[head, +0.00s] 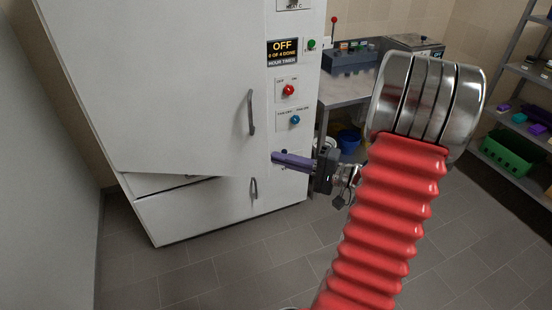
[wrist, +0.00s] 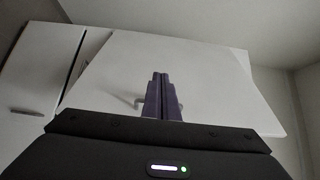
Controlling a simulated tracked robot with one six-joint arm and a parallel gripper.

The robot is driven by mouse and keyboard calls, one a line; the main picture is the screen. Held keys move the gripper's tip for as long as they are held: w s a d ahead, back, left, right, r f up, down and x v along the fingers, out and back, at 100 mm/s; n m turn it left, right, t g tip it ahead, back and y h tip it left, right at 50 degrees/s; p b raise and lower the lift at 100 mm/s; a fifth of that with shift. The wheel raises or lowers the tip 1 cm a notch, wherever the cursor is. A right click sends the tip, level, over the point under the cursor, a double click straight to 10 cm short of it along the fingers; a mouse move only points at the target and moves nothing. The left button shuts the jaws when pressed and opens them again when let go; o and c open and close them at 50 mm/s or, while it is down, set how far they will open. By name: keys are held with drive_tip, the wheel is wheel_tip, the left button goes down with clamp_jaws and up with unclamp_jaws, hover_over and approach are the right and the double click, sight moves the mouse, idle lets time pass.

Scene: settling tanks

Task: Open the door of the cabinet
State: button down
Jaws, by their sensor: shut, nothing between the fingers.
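The tall white cabinet (head: 215,207) stands left of centre in the head view. Its large upper door (head: 160,90) has a dark vertical handle (head: 251,112) near the right edge. The door looks ajar: its bottom edge is skewed to the panel below, with a dark gap between. In the wrist view the door (wrist: 210,80) fills the middle, its handle (wrist: 122,101) left of the fingers. My gripper (head: 274,156) is below and right of that handle, its purple fingers pointing left. The fingers (wrist: 160,76) are together and empty; contact with the door cannot be told.
A lower panel has its own handle (head: 253,188). Right of the door are a timer display (head: 282,51), a red knob (head: 288,90) and a blue knob (head: 295,119). A workbench (head: 345,90) and shelves with a green bin (head: 511,150) stand right. Floor in front is clear.

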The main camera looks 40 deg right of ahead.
idle(0.7)
drive_tip(key=s+a+f+n+g+h, duration=0.25)
drive_tip(key=s+a+f+g, duration=0.55)
drive_tip(key=s+a+g, duration=0.5)
drive_tip(key=a+r+n+t+h, duration=0.2)
drive_tip(key=a+r+n+h, duration=0.4)
drive_tip(key=a+r+n, duration=0.3)
wheel_tip(320, 180, up, 5)
drive_tip(key=a, duration=0.3)
drive_tip(key=shift+w+f+n+t, duration=0.2)
drive_tip(key=shift+n+t, duration=0.15)
drive_tip(key=shift+t, duration=0.05)
